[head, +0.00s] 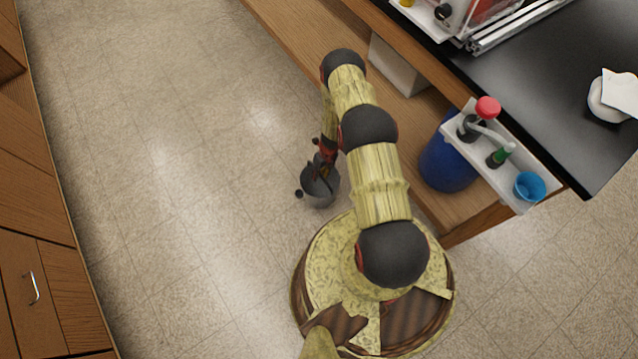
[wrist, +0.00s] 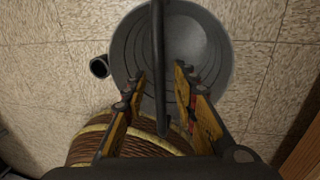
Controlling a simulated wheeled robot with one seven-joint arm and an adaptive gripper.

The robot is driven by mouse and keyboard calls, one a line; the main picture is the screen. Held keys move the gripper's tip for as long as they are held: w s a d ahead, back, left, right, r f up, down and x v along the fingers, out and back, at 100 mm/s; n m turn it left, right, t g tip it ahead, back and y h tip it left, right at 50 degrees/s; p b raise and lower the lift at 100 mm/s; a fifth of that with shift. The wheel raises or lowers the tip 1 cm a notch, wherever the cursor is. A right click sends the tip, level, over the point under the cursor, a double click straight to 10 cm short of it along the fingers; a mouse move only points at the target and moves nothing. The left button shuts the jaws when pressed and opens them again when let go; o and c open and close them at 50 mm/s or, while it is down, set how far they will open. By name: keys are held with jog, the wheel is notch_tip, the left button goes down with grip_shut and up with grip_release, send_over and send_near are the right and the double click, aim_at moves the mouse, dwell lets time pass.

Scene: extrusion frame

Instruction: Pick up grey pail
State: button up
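The grey pail (head: 322,192) stands on the tiled floor just left of my base. In the wrist view I look down into the pail (wrist: 205,45), which is round and looks empty. Its dark handle (wrist: 157,60) runs as a thin bar up the middle of the view, between my two fingers. My gripper (head: 323,168) is over the pail, pointing down. In the wrist view my gripper (wrist: 160,82) is open, with a finger on each side of the handle and a gap to both. The exact height of the fingertips against the handle is hard to tell.
A small dark cylinder (wrist: 99,67) is beside the pail. A wooden bench (head: 300,32) with a lower shelf holds a blue drum (head: 445,165) at the right. A white rack (head: 515,178) holds a blue cup (head: 529,186). The floor at left is clear up to wooden cabinets (head: 35,240).

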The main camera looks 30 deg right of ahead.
jog(key=shift+f, duration=0.15)
dwell(0.6)
grip_shut()
dwell(0.9)
